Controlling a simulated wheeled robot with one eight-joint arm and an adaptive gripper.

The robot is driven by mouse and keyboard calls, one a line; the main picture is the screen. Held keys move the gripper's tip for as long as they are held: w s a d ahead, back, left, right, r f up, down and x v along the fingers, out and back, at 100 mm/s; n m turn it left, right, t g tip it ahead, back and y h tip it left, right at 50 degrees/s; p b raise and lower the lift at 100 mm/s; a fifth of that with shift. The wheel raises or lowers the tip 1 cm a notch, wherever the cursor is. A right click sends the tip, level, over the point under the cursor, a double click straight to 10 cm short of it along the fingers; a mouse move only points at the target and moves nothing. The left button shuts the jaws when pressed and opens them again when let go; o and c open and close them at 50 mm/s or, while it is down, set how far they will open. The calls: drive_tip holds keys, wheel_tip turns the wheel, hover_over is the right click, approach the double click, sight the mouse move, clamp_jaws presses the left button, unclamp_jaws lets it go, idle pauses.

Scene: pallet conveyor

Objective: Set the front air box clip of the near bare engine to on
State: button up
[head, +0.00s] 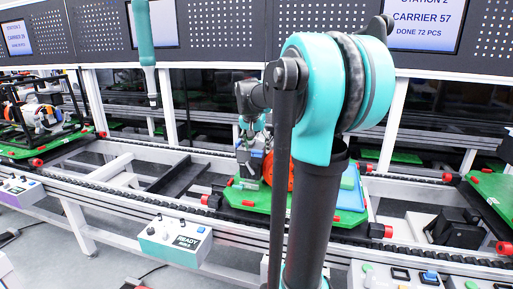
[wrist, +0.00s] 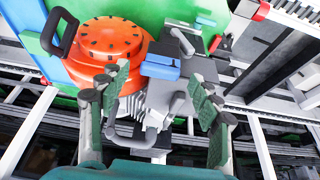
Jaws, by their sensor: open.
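The near engine sits on a green pallet (head: 343,216) on the conveyor. In the head view, my arm hides much of it, leaving part of its orange round cover (head: 268,169) showing. In the wrist view, the orange cover (wrist: 105,45) lies at upper left, with a grey box (wrist: 196,70) and a blue piece (wrist: 161,67) to its right. I cannot tell which small part is the front air box clip. My gripper (wrist: 165,100) is open, with green-padded fingers apart on either side of the grey engine parts. Nothing is held between them; contact is unclear.
A black handle (wrist: 60,32) stands left of the orange cover. A blue sheet (head: 349,190) lies on the pallet. Another engine in a black frame (head: 42,112) stands on a pallet at far left. A control box marked READY (head: 173,240) is on the front rail. A teal tool (head: 146,45) hangs above.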

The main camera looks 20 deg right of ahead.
drive_tip(key=shift+f, duration=0.1)
drive_tip(key=shift+c, duration=0.3)
drive_tip(key=c, duration=1.1)
drive_tip(key=shift+d+n, duration=0.15)
drive_tip(key=shift+n, duration=0.15)
drive_tip(key=n, duration=0.1)
drive_tip(key=n+y, duration=0.1)
drive_tip(key=n, duration=0.1)
drive_tip(key=shift+w+d+n+t+y, duration=0.2)
drive_tip(key=shift+d+n+t+y, duration=0.1)
drive_tip(key=shift+n+t+y, duration=0.1)
drive_tip(key=n, duration=0.2)
drive_tip(key=n+y, duration=0.1)
drive_tip(key=n, duration=0.1)
drive_tip(key=shift+w+d+n+y, duration=0.2)
drive_tip(key=shift+w+n+y, duration=0.1)
drive_tip(key=shift+w, duration=0.05)
drive_tip(key=shift+w+n+g+y, duration=0.25)
drive_tip(key=shift+n+g+y, duration=0.15)
drive_tip(key=shift+n, duration=1.05)
drive_tip(key=shift+w+n+g+y, duration=0.25)
drive_tip(key=shift+n+y, duration=0.3)
drive_tip(key=shift+n, duration=0.95)
drive_tip(key=shift+w+n+g+y, duration=0.2)
drive_tip(key=shift+n+g+y, duration=0.2)
drive_tip(key=shift+n, duration=1.05)
